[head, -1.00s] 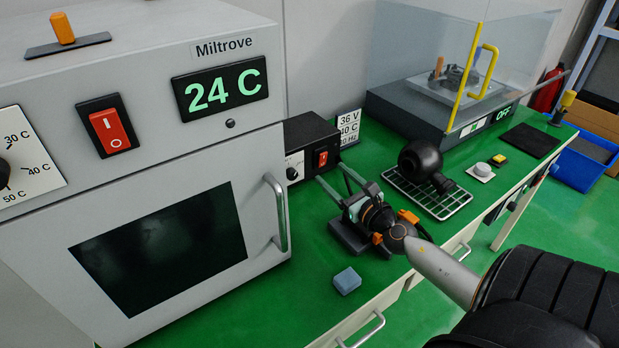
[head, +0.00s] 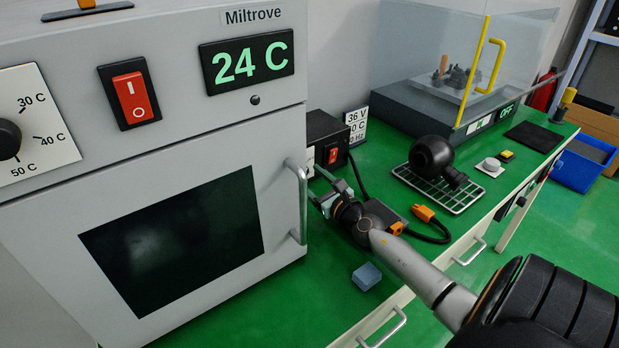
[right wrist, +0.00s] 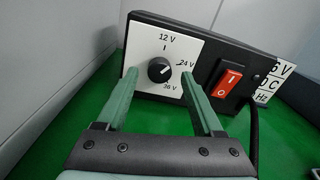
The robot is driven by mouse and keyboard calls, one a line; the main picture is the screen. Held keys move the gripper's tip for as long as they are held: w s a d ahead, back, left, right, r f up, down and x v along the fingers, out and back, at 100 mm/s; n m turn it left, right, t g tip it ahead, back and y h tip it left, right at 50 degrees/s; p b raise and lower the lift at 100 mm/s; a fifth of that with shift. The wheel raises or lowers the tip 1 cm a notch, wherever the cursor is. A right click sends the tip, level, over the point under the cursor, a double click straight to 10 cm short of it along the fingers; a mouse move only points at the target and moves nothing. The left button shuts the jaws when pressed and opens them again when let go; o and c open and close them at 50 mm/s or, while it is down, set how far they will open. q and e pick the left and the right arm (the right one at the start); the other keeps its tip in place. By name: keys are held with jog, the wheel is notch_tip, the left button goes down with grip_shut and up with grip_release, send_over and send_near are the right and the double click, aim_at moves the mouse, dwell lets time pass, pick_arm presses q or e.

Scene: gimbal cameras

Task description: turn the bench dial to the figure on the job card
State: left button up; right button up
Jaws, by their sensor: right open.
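The black bench dial (right wrist: 160,70) is on the white face of a small black box (head: 326,130), marked 12 V, 24 V and 36 V. Its white mark points up and right, roughly toward 24 V. The white job card (head: 356,122) stands behind the box, its left edge hidden; "36 V" reads on top, with partial "C" and "Hz" lines below. My right gripper (head: 326,180) is open in front of the box. In the right wrist view its fingers (right wrist: 160,88) stand on both sides of the dial; I cannot tell whether they touch it. My left gripper is not in view.
The oven (head: 200,150) with its door handle (head: 298,200) stands close left of my right gripper. Its display reads 24 C. A blue block (head: 367,276) lies near the bench front. A wire rack (head: 478,197) with a black round object (head: 430,157) is to the right.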

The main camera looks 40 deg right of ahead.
jog(key=shift+w, duration=0.2)
grip_shut()
dwell(0.6)
